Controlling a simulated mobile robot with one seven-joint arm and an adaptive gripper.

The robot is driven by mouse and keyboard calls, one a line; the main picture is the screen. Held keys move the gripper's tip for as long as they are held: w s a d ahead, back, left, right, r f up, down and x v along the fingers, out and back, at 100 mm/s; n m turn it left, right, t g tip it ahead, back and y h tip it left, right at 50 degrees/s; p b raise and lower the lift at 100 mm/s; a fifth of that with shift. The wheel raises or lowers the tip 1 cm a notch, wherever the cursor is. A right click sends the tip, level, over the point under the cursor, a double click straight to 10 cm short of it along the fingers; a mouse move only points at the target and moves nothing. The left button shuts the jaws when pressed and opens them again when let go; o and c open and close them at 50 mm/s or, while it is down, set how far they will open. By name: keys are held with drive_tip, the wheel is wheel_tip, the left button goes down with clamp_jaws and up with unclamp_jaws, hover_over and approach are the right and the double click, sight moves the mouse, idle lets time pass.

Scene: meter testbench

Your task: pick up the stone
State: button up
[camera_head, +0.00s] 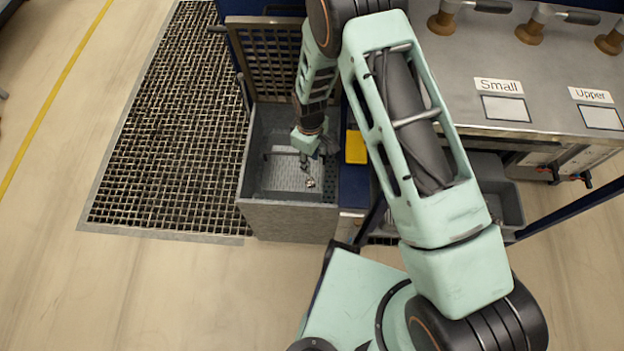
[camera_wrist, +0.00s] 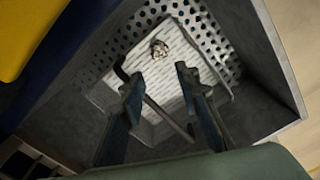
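The stone (camera_wrist: 159,49) is a small, light, mottled lump on the perforated floor of a grey bin (camera_head: 287,218). In the head view the stone (camera_head: 310,183) shows near the gripper tips. My gripper (camera_head: 305,163) reaches down into the bin from above. In the wrist view my gripper (camera_wrist: 158,85) has its two fingers apart with nothing between them. The stone shows beyond the fingertips, near the middle of the picture. I cannot tell the exact height of the fingertips above it.
Bin walls (camera_wrist: 272,55) stand close around my gripper. A dark bent bar (camera_wrist: 160,112) crosses the bin below the fingers. A yellow object (camera_head: 356,147) lies right of the bin. A metal bench (camera_head: 450,75) with labels stands further right. A floor grate (camera_head: 180,130) lies left.

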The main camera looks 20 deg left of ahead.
sight(310, 181)
wheel_tip(310, 181, down, 14)
drive_tip(key=b, duration=0.3)
drive_tip(key=shift+f, duration=0.2)
drive_tip(key=c, duration=0.8)
